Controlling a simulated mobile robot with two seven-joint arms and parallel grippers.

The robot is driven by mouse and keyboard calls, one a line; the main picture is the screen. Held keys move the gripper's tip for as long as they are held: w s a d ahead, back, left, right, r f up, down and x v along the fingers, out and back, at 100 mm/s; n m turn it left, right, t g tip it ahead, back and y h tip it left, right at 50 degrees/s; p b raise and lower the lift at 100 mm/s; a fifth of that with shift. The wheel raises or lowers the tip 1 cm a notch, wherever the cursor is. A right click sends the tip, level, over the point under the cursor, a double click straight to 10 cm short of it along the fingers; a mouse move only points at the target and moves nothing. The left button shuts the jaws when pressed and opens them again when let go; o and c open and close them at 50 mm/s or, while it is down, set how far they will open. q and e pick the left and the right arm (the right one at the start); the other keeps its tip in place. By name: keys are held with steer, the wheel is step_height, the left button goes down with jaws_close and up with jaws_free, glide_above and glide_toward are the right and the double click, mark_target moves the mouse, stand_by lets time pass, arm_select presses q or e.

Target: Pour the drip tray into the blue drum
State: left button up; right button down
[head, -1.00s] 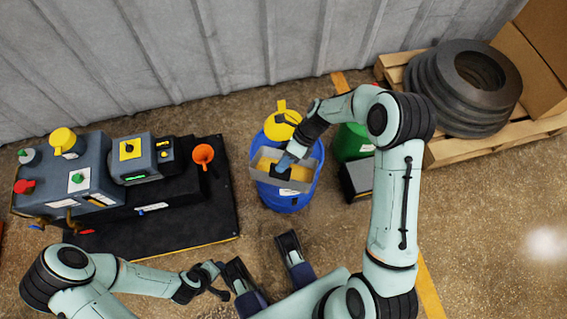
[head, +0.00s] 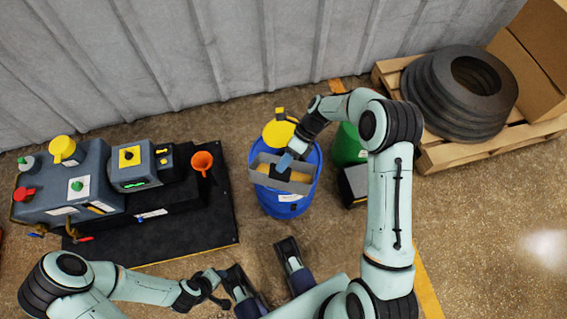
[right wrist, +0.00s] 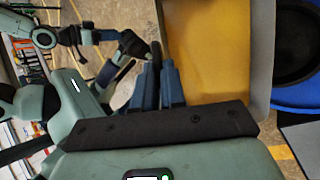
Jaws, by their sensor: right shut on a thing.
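The drip tray (head: 257,177) is a grey rectangular pan with amber liquid inside. In the head view it is above the blue drum (head: 285,203). My right gripper (head: 284,163) is shut on its wall. The right wrist view shows the gripper's blue fingers (right wrist: 160,84) at the left edge of the tray (right wrist: 262,50), with amber across its inside. The drum's blue rim (right wrist: 297,98) and dark opening show at the right there. The tray hides part of the drum top in the head view. My left gripper (head: 217,286) is low at the left, apart from both; its jaw opening is unclear.
A yellow round part (head: 278,133) is at the drum's back. A green container (head: 347,146) and a dark box (head: 355,184) stand right of the drum. A pallet (head: 440,157) with black rings is at right.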

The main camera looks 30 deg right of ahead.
steer(key=shift+w+d+r, duration=0.2)
arm_select(q)
steer(key=shift+w+a+f, duration=0.2)
steer(key=shift+w+f, duration=0.1)
steer(key=shift+w, duration=0.1)
arm_select(e)
steer(key=shift+w+d+r+g+y, duration=0.35)
steer(key=shift+w+d+g+y, duration=0.15)
steer(key=shift+w+y, duration=0.1)
arm_select(q)
steer(key=shift+w+a+f+t+b, duration=0.25)
steer(key=shift+w+f+b, duration=0.1)
steer(key=shift+w+b, duration=0.15)
steer(key=shift+w+a+f+t+b, duration=0.25)
steer(key=shift+w+f+b, duration=0.15)
steer(key=shift+w, duration=0.1)
arm_select(e)
steer(key=shift+w+d+r+m+g+y, duration=0.3)
steer(key=shift+w+d+y, duration=0.15)
steer(key=shift+d, duration=0.1)
